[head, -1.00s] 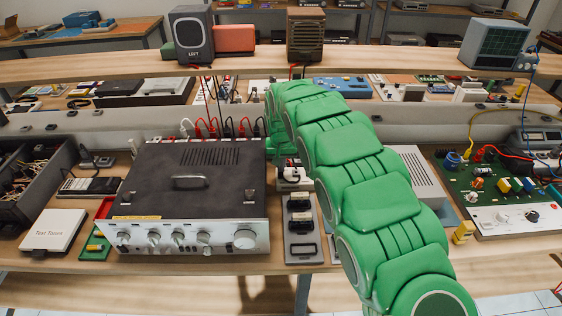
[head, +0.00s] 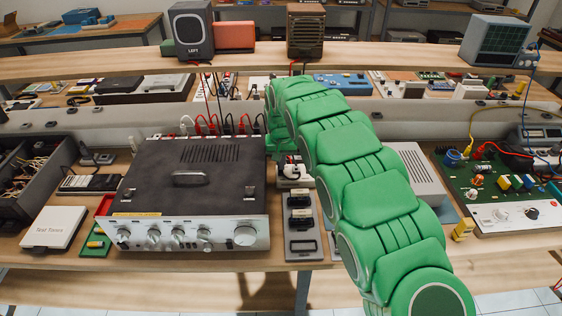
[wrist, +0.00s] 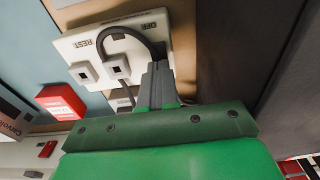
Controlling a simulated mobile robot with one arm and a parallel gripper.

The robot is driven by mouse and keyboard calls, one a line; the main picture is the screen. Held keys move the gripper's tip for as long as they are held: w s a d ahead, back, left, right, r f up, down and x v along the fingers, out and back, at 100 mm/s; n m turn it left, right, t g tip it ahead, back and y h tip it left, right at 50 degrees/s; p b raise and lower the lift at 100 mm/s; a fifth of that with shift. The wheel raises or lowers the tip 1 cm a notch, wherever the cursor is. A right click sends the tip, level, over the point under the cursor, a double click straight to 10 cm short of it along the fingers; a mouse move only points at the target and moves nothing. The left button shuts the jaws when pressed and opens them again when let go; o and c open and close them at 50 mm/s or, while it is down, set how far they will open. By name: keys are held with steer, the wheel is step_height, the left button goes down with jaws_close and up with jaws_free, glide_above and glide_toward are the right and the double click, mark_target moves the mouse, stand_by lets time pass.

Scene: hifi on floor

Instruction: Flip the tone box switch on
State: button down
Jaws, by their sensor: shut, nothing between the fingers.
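In the head view my green arm hides the gripper; a small white unit (head: 293,171) shows beside the arm, partly hidden. The switch lever itself is not clear.
A large silver and black amplifier (head: 190,190) stands left of my arm, with cables behind it. A grey panel (head: 301,246) with black parts lies in front. A white "Test Tones" case (head: 54,228) lies at left; a green circuit board (head: 490,190) is at right.

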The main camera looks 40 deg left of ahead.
steer(key=shift+s+d, duration=0.45)
steer(key=shift+r, duration=0.2)
step_height(320, 180, up, 14)
steer(key=s+d, duration=0.1)
steer(key=shift+f, duration=0.2)
stand_by(0.4)
steer(key=shift+w+a, duration=0.35)
stand_by(0.5)
